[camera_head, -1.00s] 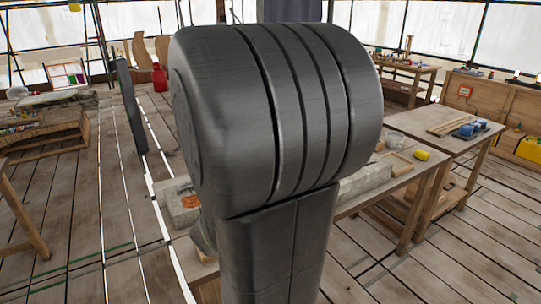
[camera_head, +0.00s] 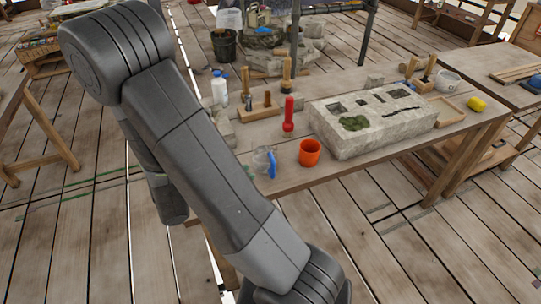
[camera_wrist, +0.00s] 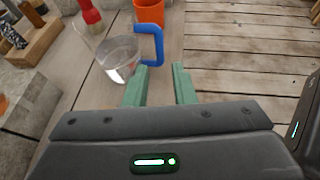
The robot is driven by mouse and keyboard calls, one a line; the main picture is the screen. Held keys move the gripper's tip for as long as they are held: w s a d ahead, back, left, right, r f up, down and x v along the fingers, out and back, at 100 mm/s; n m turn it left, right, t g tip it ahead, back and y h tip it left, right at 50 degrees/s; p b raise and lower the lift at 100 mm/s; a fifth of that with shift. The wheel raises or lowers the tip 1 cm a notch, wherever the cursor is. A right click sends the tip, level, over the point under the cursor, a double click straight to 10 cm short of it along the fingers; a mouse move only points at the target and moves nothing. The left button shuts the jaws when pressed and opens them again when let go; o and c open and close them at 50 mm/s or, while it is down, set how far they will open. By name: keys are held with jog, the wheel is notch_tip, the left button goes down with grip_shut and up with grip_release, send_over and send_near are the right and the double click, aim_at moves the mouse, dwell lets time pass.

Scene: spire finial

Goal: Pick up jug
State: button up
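The jug (camera_head: 261,160) is clear with a blue handle and stands near the front edge of the wooden workbench, left of an orange cup. In the wrist view the jug (camera_wrist: 117,58) is at upper left, its blue handle on its right side. My gripper (camera_wrist: 162,82) is open and empty, with two green fingers apart. The handle is just ahead of the fingers, nearer the left one; I cannot tell whether they touch. In the head view my arm hides most of the gripper.
The orange cup (camera_head: 310,152) and a red torch-like object (camera_head: 288,115) stand close to the jug. A large carved stone block (camera_head: 385,135) lies to the right. A white bottle (camera_head: 219,89) and wooden tool holders stand behind. Open floor lies in front of the bench.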

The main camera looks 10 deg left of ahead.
aim_at(272, 170)
jog(key=x, duration=0.7)
jog(key=shift+w+d+f, duration=0.15)
jog(key=shift+d, duration=0.05)
jog(key=shift+p+x, duration=0.8)
jog(key=shift+x, duration=1.85)
jog(key=shift+w+a+f, duration=0.1)
jog(key=shift+a+f, duration=0.05)
grip_shut()
